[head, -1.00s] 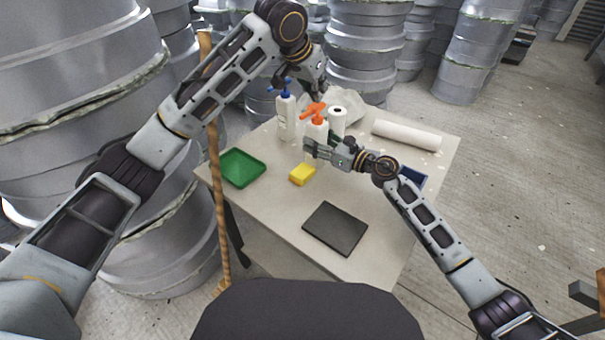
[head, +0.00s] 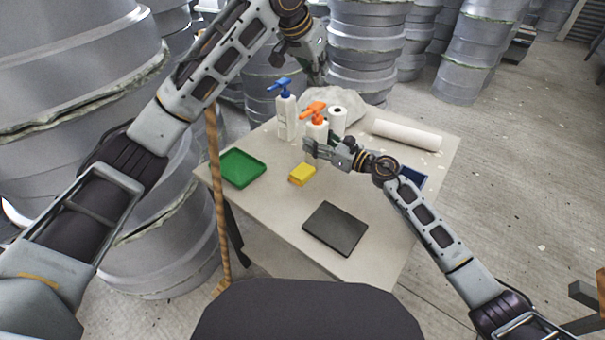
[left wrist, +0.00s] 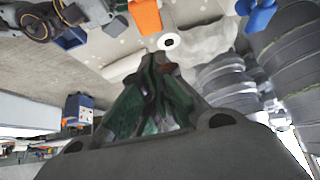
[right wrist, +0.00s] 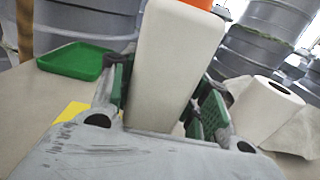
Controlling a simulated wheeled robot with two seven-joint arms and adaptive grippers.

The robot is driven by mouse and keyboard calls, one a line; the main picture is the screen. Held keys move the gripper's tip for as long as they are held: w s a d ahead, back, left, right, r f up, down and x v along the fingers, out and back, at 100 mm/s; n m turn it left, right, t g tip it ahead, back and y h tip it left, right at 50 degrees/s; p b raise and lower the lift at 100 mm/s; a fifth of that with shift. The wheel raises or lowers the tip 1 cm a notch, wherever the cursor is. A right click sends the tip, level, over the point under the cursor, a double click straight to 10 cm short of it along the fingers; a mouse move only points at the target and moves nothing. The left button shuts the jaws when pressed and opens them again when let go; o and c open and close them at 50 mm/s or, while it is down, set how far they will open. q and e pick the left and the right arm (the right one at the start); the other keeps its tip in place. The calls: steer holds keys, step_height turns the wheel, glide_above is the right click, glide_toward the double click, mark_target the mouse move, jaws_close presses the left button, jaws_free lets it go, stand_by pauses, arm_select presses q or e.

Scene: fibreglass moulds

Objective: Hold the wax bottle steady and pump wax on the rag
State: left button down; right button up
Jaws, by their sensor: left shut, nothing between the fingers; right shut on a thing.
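A white bottle (head: 316,132) with an orange pump top (head: 314,110) stands upright on the table. My right gripper (head: 312,148) is shut around its body from the front right. The white body fills the middle of the right wrist view (right wrist: 170,70). My left gripper (head: 318,76) is shut and empty, raised above the table's back edge, behind and above the bottle, apart from the pump. In the left wrist view the orange pump top (left wrist: 146,17) shows beyond its fingers. A crumpled pale rag (head: 350,104) lies behind the bottle, partly hidden.
A second white bottle (head: 287,118) with a blue pump stands left of the held one. A white paper roll (head: 337,122) stands close right. A long white roll (head: 406,135), green tray (head: 242,168), yellow sponge (head: 302,174), dark flat slab (head: 335,228) and blue container (head: 412,178) also lie around.

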arm_select(q)
steer(key=shift+r, duration=0.65)
arm_select(e)
steer(key=o, duration=1.2)
steer(key=shift+d, duration=0.15)
steer(key=shift+v, duration=5.85)
arm_select(q)
steer(key=shift+r, duration=0.15)
arm_select(e)
steer(key=shift+r, duration=0.1)
arm_select(q)
step_height(320, 180, up, 21)
steer(key=p, duration=2.1)
arm_select(e)
step_height(320, 180, up, 21)
steer(key=shift+f, duration=0.1)
arm_select(q)
steer(key=shift+r+p, duration=0.35)
steer(key=shift+p, duration=0.2)
arm_select(e)
steer(key=shift+r, duration=0.45)
